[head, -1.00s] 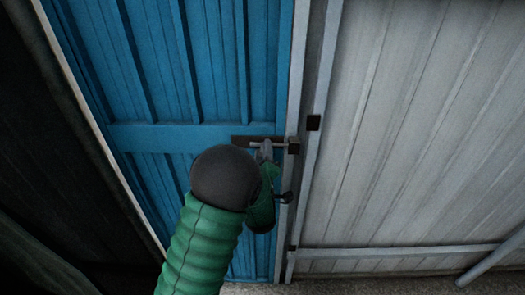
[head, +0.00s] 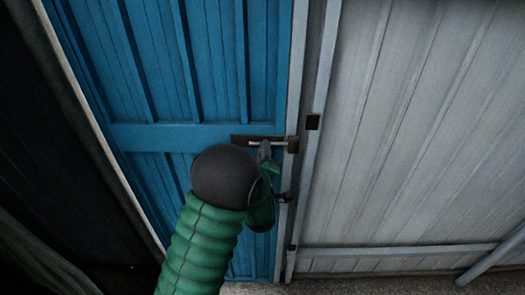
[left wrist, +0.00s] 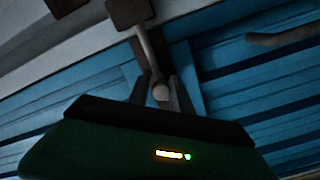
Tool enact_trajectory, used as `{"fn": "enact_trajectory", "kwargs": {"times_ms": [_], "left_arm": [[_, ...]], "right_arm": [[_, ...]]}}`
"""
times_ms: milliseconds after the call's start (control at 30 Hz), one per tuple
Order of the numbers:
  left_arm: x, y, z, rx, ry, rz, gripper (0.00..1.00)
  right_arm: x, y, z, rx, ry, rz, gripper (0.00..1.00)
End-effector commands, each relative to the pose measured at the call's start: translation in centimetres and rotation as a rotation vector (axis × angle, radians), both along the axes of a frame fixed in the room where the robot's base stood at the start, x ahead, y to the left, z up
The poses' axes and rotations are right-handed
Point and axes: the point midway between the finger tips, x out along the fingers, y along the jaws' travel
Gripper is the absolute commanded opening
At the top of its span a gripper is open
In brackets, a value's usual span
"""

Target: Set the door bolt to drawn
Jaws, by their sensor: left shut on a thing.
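The blue door (head: 205,60) is shut against its pale frame. The door bolt (head: 276,144) is a thin light rod on a dark plate (head: 240,140). Its right end reaches the dark keeper (head: 293,145) on the frame. My left gripper (head: 264,151) is at the bolt, its fingers partly hidden behind my own arm. In the left wrist view, the fingers (left wrist: 161,97) close around the round end of the bolt's handle (left wrist: 160,92), and the rod runs up to the dark keeper (left wrist: 130,12). My right gripper is not in view.
A dark door handle (head: 284,198) sits below the bolt; it also shows in the left wrist view (left wrist: 283,36). A grey corrugated wall (head: 410,130) with a rail (head: 400,252) stands to the right. The left side is dark.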

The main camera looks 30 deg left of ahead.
Motion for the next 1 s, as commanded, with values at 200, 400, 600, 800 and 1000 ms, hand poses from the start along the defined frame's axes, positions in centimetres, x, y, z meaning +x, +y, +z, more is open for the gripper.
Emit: {"fn": "enact_trajectory", "kwargs": {"times_ms": [200,400,600,800,1000], "left_arm": [[0.1,0.2,0.3,0.005,-0.006,0.004,0.00],[0.1,0.3,0.3,0.005,-0.006,0.004,0.00],[-0.1,0.6,0.3,0.006,-0.008,0.006,0.00],[-1.7,3.4,0.2,0.008,-0.012,0.009,0.00],[-2.3,4.3,0.5,0.006,-0.010,0.007,0.00]], "right_arm": [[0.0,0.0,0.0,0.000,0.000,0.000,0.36],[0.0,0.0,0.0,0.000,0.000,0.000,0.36],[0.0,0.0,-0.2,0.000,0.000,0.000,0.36],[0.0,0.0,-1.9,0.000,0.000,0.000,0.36],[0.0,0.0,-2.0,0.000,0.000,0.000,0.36]]}}
